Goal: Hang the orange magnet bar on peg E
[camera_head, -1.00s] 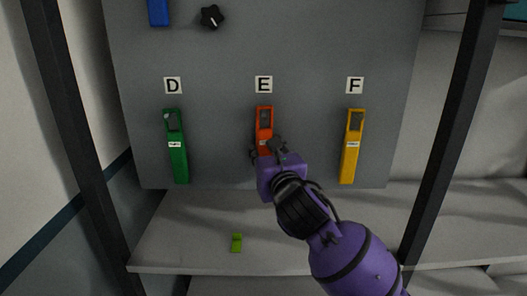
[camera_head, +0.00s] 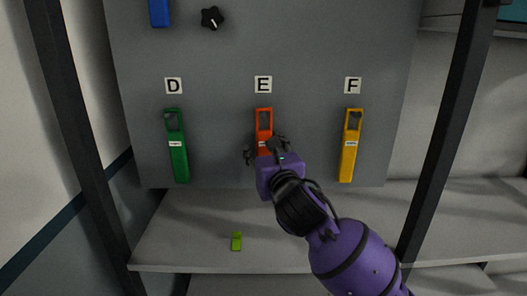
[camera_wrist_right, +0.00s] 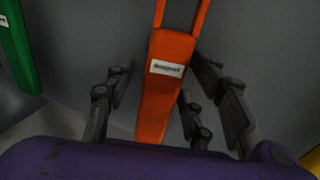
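The orange magnet bar (camera_head: 264,124) hangs upright against the grey board under the label E (camera_head: 263,85). Its top loop is up at the peg E position; the peg itself is too small to make out. My right gripper (camera_head: 266,152) is at the bar's lower part. In the right wrist view the bar (camera_wrist_right: 166,85) stands between the fingers of my right gripper (camera_wrist_right: 158,98), with gaps visible on both sides, so the fingers are open around it. My left gripper is not in view.
A green bar (camera_head: 177,150) hangs under D and a yellow bar (camera_head: 349,150) under F. A blue bar (camera_head: 159,12) and a black knob (camera_head: 212,17) are higher up. Dark posts stand at both sides.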

